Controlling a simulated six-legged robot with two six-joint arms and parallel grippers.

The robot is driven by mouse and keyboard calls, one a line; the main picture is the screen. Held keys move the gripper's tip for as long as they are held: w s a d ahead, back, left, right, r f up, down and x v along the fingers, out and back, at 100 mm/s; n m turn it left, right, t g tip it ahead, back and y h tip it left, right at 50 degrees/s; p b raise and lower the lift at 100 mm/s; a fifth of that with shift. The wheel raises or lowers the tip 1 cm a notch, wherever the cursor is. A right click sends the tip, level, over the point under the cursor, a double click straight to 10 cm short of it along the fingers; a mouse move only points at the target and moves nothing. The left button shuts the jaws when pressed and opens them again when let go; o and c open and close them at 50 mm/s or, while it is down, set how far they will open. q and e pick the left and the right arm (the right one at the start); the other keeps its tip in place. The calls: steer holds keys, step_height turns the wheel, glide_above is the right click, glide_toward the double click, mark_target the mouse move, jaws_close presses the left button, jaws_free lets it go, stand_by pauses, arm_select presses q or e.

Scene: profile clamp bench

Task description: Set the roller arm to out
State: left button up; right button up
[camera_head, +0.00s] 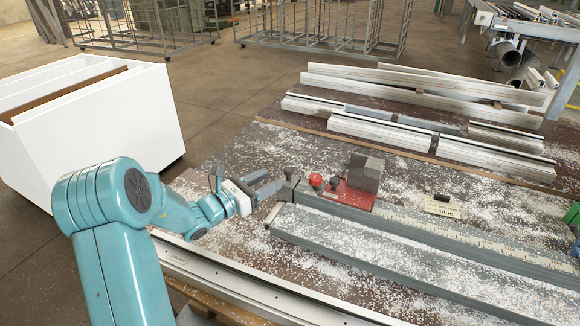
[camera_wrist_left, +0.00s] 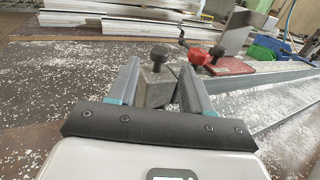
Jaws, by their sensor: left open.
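A grey end block (camera_head: 288,189) with a dark knob (camera_wrist_left: 160,53) on top sits at the near left end of the long grey rail (camera_head: 420,230). I cannot tell for sure whether this knobbed piece is the roller arm. My left gripper (camera_head: 278,187) is open and level, with its fingertips right at this block. In the left wrist view the block (camera_wrist_left: 155,88) shows between the two fingers, partly hidden by them; contact cannot be made out. A red clamp base (camera_head: 350,196) with a red ball knob (camera_head: 315,180) is just to the right. My right gripper is not in view.
A dark grey block (camera_head: 366,172) stands on the red base. Several pale profiles (camera_head: 380,132) lie at the back. A white bin (camera_head: 140,115) stands at the left. Pale shavings cover the bench.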

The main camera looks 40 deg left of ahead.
mark_target(285, 171)
arm_select(q)
steer(key=w, duration=0.5)
steer(key=w+p, duration=0.1)
steer(key=w, duration=0.2)
steer(key=shift+d, duration=0.35)
steer(key=shift+s, duration=0.1)
jaws_close()
